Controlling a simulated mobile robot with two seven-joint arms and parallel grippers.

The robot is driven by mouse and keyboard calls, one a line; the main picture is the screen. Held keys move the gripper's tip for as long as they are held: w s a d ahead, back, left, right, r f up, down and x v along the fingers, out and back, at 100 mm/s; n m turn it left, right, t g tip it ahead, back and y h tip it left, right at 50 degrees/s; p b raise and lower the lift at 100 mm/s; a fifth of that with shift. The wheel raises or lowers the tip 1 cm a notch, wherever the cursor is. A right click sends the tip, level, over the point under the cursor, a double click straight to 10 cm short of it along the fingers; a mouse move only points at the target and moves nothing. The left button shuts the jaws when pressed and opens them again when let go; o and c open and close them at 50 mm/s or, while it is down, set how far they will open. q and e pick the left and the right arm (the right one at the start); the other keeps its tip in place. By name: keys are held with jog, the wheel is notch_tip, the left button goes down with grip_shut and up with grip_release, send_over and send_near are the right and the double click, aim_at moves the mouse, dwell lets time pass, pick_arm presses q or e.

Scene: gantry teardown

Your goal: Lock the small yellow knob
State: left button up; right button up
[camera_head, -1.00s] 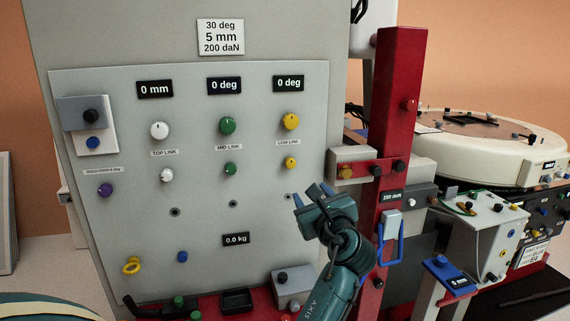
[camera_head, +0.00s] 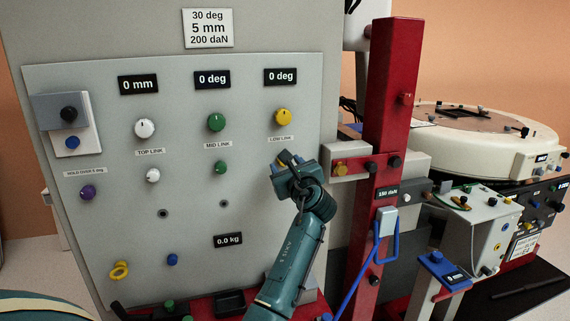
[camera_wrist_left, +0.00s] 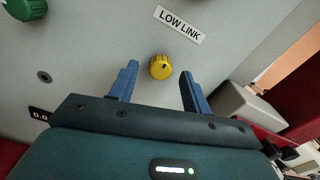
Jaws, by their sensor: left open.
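The small yellow knob (camera_wrist_left: 160,67) sits on the grey panel under the LOW LINK label (camera_wrist_left: 181,24). In the left wrist view it lies between the two blue fingers of my open left gripper (camera_wrist_left: 157,82), with a gap on each side. In the head view my left gripper (camera_head: 286,168) is in front of the panel at this knob and mostly hides it. The large yellow knob (camera_head: 283,117) is above the label, under a 0 deg display (camera_head: 280,77). My right gripper is not in view.
The small green knob (camera_head: 220,167) and small white knob (camera_head: 152,176) are to the left on the panel. A red post (camera_head: 390,100) with a grey block (camera_head: 344,158) stands close on the right. The panel's lower middle has free room.

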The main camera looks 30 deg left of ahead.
pick_arm(q)
jog(key=shift+x, duration=1)
jog(key=c, duration=1)
jog(key=shift+n, duration=0.3)
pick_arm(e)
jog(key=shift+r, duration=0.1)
pick_arm(q)
jog(key=n+b, duration=0.5)
jog(key=n, duration=1.2)
jog(key=shift+d, duration=0.1)
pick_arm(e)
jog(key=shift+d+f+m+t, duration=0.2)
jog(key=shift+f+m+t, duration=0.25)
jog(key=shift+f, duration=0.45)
pick_arm(q)
jog(key=shift+b, duration=0.3)
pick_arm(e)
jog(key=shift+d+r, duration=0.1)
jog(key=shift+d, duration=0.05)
